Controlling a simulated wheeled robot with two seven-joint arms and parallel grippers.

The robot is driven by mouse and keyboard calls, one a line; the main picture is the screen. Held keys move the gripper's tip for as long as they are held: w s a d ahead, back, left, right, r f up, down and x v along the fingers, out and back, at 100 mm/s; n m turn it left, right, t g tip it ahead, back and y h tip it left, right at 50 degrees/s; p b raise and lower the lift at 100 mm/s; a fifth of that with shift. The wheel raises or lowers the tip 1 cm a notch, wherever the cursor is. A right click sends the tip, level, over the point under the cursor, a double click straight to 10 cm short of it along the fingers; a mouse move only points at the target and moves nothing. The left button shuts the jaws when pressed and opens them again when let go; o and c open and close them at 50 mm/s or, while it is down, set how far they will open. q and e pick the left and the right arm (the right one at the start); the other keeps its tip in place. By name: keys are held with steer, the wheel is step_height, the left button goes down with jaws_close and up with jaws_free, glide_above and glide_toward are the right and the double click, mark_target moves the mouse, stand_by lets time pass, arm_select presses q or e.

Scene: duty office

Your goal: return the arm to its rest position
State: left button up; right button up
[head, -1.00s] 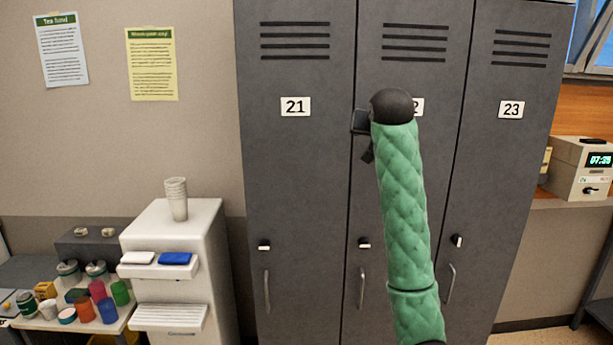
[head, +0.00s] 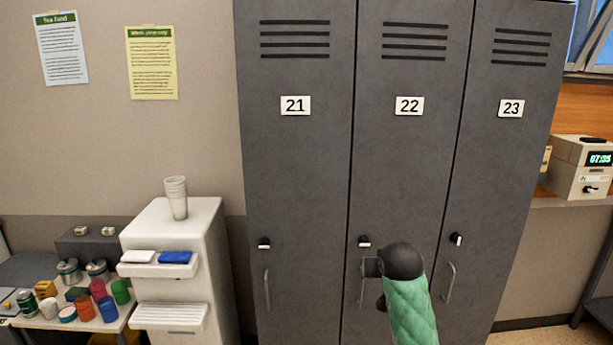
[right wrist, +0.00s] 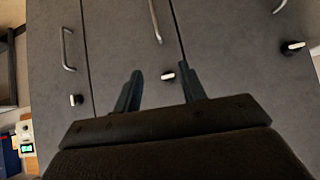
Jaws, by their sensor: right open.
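My right gripper (head: 371,268) is in front of locker 22 (head: 405,170) in the head view, low beside its latch knob (head: 364,242) and partly over its handle (head: 361,293). My green-sleeved forearm hides part of the door. In the right wrist view the two fingers of the gripper (right wrist: 160,82) are apart with nothing held. A latch knob (right wrist: 168,76) shows between the fingers, and a handle (right wrist: 155,20) above them. I cannot tell how far the fingertips are from the door. My left gripper is in neither view.
Locker 21 (head: 296,180) and locker 23 (head: 495,180) stand on either side, doors shut. A white dispenser (head: 175,250) with stacked cups (head: 176,198) is at left, next to a table of mugs and cans. A clock device (head: 582,168) sits on the right ledge.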

steer(key=s+d+f+n+g, duration=0.1)
steer(key=s+d+f+g, duration=0.15)
steer(key=s+f, duration=1.55)
steer(key=s+f+g, duration=0.1)
steer(key=s+f, duration=0.2)
steer(key=s, duration=0.5)
steer(key=s+f+n+g, duration=0.1)
steer(key=s+f, duration=0.2)
steer(key=s, duration=0.6)
steer(key=s+f+g, duration=0.1)
steer(key=s+f, duration=0.3)
steer(key=s, duration=0.4)
step_height(320, 180, down, 26)
steer(key=w+a+g, duration=0.1)
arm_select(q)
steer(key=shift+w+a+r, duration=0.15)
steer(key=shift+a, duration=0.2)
arm_select(e)
steer(key=s+f, duration=0.4)
steer(key=f, duration=0.7)
steer(key=s+f+g, duration=0.1)
steer(key=s+f, duration=0.2)
steer(key=f, duration=0.8)
steer(key=shift+s+a+n, duration=0.2)
steer(key=shift+s+n, duration=0.1)
steer(key=shift+s, duration=0.05)
